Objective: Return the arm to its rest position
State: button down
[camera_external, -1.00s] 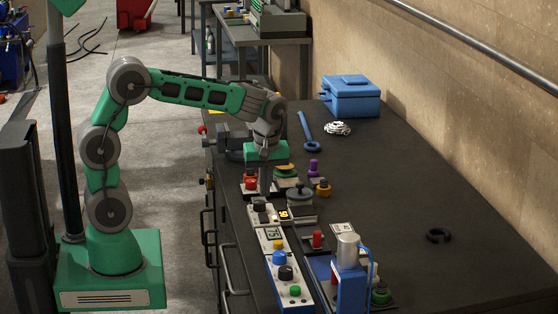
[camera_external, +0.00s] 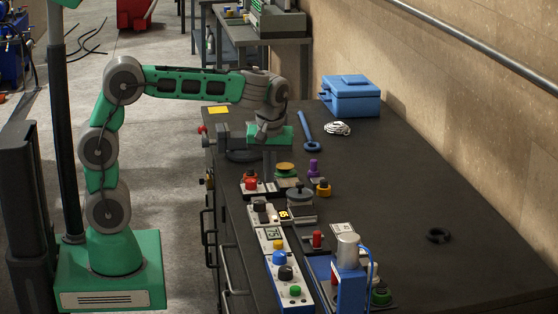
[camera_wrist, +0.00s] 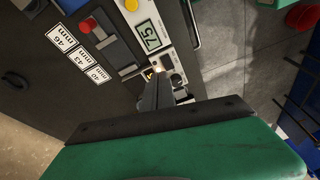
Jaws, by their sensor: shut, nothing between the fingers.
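My arm, green and grey, reaches over the left edge of the dark workbench (camera_external: 385,190). My gripper (camera_external: 269,172) points down above the near-left part of the bench, behind the control panels. In the wrist view my gripper (camera_wrist: 155,95) shows as dark fingers, closed together with nothing held. A red button (camera_external: 250,183) is just left of the gripper in the external view.
A control strip (camera_external: 282,270) with knobs, a blue press with a metal cylinder (camera_external: 347,262), and a grey knob (camera_external: 299,194) stand on the bench. The right side is mostly clear.

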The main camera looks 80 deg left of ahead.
jog(key=s+d+f+m+h, duration=0.1)
jog(key=s+d+f+m, duration=0.4)
jog(key=f+m, duration=0.5)
jog(key=s+d+r+m+t+h, duration=0.1)
jog(key=s+d+m+t+h, duration=0.1)
jog(key=s+d+m, duration=0.45)
jog(key=shift+n+t, duration=0.65)
jog(key=shift+t, duration=0.15)
jog(key=v, duration=0.3)
jog(key=d+v, duration=0.1)
jog(key=v, duration=0.1)
jog(key=shift+w+r, duration=0.25)
jog(key=c, duration=2.2)
grip_release()
